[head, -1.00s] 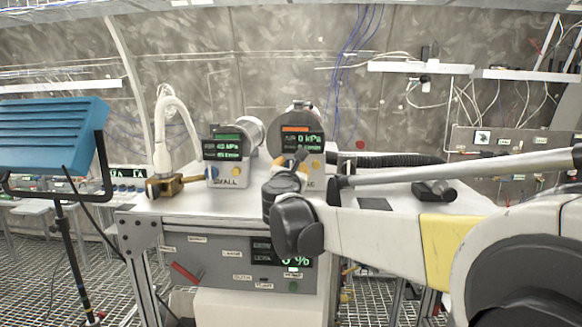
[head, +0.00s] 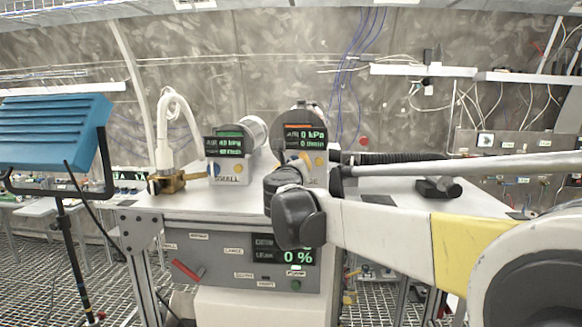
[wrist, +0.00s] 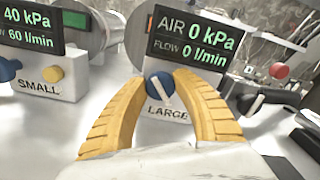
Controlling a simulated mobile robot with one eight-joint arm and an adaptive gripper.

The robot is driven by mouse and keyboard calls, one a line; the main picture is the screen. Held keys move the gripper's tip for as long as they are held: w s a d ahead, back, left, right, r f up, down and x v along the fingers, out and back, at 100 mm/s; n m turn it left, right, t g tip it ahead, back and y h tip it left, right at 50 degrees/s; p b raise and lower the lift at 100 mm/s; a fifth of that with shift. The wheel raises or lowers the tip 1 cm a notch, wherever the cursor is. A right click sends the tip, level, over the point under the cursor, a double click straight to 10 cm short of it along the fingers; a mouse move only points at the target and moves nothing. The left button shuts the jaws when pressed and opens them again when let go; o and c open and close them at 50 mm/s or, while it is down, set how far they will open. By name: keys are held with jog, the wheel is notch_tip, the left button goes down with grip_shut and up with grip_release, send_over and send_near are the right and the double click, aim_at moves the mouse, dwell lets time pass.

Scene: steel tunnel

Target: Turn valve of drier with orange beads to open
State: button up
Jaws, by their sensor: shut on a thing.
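The large drier (head: 305,113) stands on the bench right of centre, with a thin orange strip above its display. In the wrist view its display (wrist: 195,42) reads 0 kPa and 0 l/min. Below it is a blue round valve knob (wrist: 161,86) with a white pointer, above the word LARGE. My gripper (wrist: 163,78) has its yellow fingers on either side of this knob and is shut on it. The pointer slants from upper left to lower right. In the head view my wrist hides most of the knob's area.
The small drier (head: 230,145), with a green strip, stands to the left; its display reads 40 kPa. A white hose (head: 177,110) with a brass fitting (head: 166,183) is farther left. A red button (wrist: 279,71) and black hose are at the right. A red lever (head: 186,271) is on the bench front.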

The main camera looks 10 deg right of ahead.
jog(key=n+b, duration=0.1)
jog(key=n, duration=0.5)
jog(key=shift+n, duration=0.3)
jog(key=n+b, duration=0.1)
jog(key=n, duration=0.5)
jog(key=shift+f, duration=0.1)
jog(key=n+b, duration=0.1)
jog(key=n, duration=0.5)
jog(key=shift+f+n, duration=0.1)
jog(key=shift+n, duration=0.2)
jog(key=n, duration=0.5)
jog(key=shift+n+b, duration=0.35)
jog(key=shift+n, duration=0.05)
jog(key=o, duration=1.2)
jog(key=shift+w, duration=0.1)
jog(key=v, duration=1.2)
